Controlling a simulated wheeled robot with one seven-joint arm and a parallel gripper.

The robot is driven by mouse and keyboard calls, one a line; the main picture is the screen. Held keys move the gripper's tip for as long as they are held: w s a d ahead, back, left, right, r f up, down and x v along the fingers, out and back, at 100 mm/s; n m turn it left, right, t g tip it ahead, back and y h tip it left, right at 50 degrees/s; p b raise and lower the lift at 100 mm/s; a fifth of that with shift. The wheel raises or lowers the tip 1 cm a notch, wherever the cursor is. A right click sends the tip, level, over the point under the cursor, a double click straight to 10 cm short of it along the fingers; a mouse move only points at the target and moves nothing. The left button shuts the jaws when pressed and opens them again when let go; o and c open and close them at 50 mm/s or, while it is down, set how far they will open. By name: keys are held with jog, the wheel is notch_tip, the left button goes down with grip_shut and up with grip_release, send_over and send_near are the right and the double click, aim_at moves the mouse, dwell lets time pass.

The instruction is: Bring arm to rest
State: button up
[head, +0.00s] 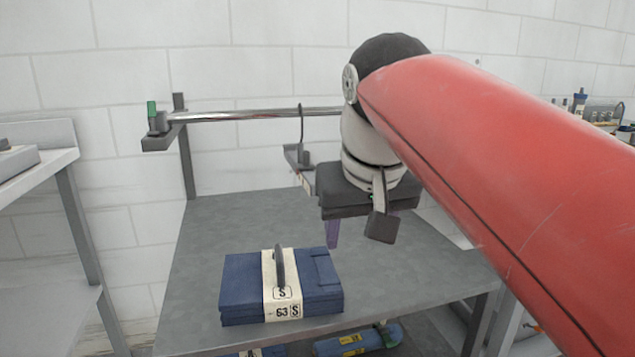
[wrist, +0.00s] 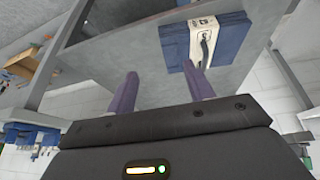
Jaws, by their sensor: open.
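My gripper (head: 356,230) hangs at the end of my red arm, above the grey table and to the right of the blue case. Its purple fingers are apart with nothing between them, as the wrist view (wrist: 160,88) also shows. The blue case (head: 239,288) lies flat on the grey table, with a cream band marked "63 S" and a dark handle. It also shows at the top of the wrist view (wrist: 233,40), apart from the fingers. My arm hides the right part of the table.
A metal rail (head: 250,115) with a hanging hook (head: 300,125) runs behind the table (head: 215,225). A pale shelf (head: 45,165) stands at the left. A blue cylinder (head: 345,343) lies below the table. Small items (head: 590,108) sit at the far right.

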jog(key=s+d+f, duration=0.3)
jog(key=f, duration=0.4)
jog(key=s+d+f+m, duration=0.1)
jog(key=s+d+f, duration=0.2)
jog(key=f, duration=0.4)
jog(key=s+d+f+m, duration=0.1)
jog(key=s+d+f, duration=0.3)
jog(key=f, duration=0.4)
jog(key=shift+s+t, duration=0.3)
jog(key=shift+s, duration=0.3)
jog(key=shift+f, duration=0.1)
